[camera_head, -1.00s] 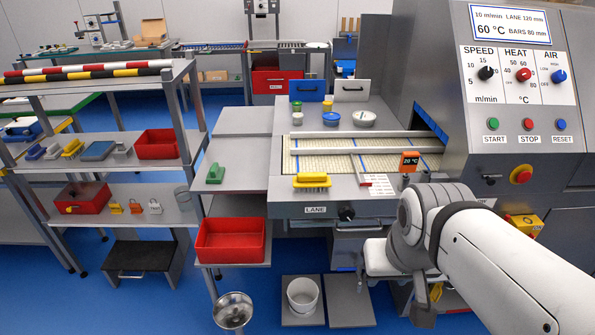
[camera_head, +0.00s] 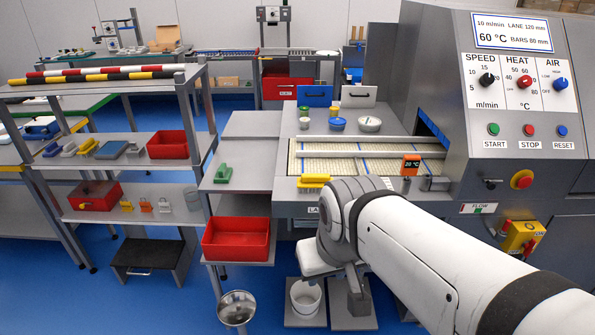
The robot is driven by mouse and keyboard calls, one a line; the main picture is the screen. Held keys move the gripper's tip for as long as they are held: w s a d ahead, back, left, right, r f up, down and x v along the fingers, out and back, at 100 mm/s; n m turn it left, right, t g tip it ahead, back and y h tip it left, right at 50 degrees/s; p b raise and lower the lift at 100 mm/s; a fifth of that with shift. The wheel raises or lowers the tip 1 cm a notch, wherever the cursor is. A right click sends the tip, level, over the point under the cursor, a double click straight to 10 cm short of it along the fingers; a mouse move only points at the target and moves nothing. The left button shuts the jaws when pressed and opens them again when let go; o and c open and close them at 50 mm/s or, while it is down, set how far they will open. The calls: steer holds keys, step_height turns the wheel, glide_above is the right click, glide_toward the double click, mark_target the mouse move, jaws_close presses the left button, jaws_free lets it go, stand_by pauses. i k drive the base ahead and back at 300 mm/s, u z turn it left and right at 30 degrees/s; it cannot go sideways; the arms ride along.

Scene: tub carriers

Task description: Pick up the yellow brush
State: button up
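A yellow brush (camera_head: 313,180) lies on the front edge of the machine's grey table, left of my arm's wrist. Another yellow brush-like item (camera_head: 88,146) lies on the middle shelf of the rack at left. My gripper (camera_head: 358,298) hangs below my wrist in front of the table, lower than the brush and to its right. It is apart from the brush. Its fingers show only as a dark grey part, so I cannot tell its opening. My wrist and arm hide part of the table front.
A green-handled item (camera_head: 223,173) lies on the side table, left of the brush. A red bin (camera_head: 237,241) stands below it. A white bucket (camera_head: 306,297) and a steel bowl (camera_head: 236,308) are low in front. The machine housing (camera_head: 470,130) rises at right.

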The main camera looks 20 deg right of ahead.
mark_target(311, 180)
steer(key=z, duration=0.05)
steer(key=i, duration=1)
steer(key=u, duration=0.1)
